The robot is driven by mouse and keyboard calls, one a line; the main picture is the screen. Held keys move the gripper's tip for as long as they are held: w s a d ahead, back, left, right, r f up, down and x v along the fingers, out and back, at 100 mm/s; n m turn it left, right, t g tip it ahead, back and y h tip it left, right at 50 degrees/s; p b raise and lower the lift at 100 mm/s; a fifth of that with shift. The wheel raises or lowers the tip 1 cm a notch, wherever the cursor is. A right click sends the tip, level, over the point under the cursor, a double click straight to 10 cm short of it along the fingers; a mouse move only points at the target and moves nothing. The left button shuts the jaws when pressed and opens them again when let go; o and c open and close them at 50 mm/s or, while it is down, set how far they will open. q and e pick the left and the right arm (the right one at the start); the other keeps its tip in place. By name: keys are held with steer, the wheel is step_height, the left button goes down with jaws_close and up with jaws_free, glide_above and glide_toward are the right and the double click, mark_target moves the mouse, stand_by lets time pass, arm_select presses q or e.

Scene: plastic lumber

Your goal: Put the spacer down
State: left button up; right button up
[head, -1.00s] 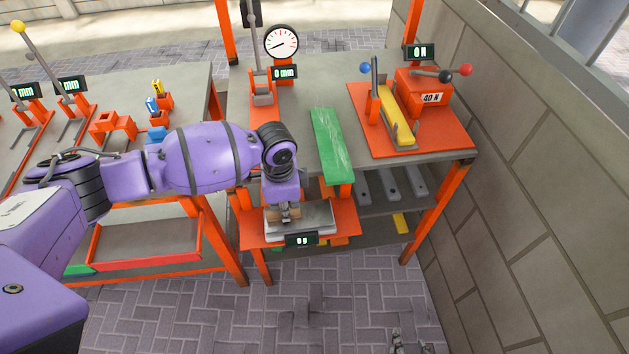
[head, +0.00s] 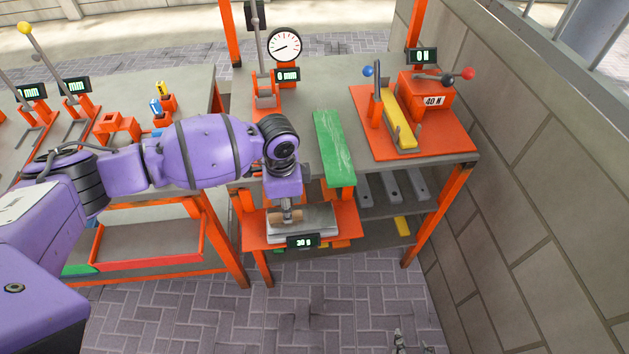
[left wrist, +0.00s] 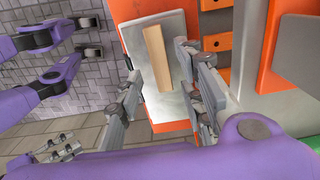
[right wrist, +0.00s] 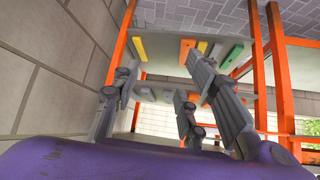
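The tan wooden spacer (head: 275,218) lies flat on the metal plate of the scale (head: 318,222). The scale display (head: 302,241) reads 30 g. The left wrist view shows the spacer (left wrist: 157,62) on the plate (left wrist: 177,35), between and beyond the fingers. My left gripper (left wrist: 158,62) is open over the spacer, with a gap to each side. In the head view my left gripper (head: 287,212) partly hides the spacer. My right gripper (head: 412,343) is low over the paving at the bottom edge. In the right wrist view it (right wrist: 160,75) is open and empty.
A green board (head: 334,148) lies on the bench right behind the scale. A dial gauge (head: 284,45) and a force press (head: 425,95) stand further back. A shelf with grey and yellow bars (head: 393,190) is below. A block wall (head: 540,180) closes the right side.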

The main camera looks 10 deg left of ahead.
arm_select(q)
step_height(320, 180, up, 10)
steer(key=s+d+f+n+t+h, duration=0.2)
steer(key=s+d+f+n+h, duration=0.1)
steer(key=s+d+f, duration=0.4)
steer(key=s+d+f+n+t+h, duration=0.2)
steer(key=s+d+f+n+h, duration=0.15)
steer(key=f, duration=0.55)
steer(key=s+a+f+n+t+y, duration=0.2)
steer(key=s+a+f+n+y, duration=0.1)
steer(key=s+a, duration=0.5)
steer(key=s+a+f+n+t+y, duration=0.2)
steer(key=s+a+n, duration=0.3)
steer(key=s+a, duration=0.3)
steer(key=shift+s+a+f+t+y, duration=0.3)
steer(key=shift+f+y, duration=0.25)
steer(key=shift+o, duration=0.5)
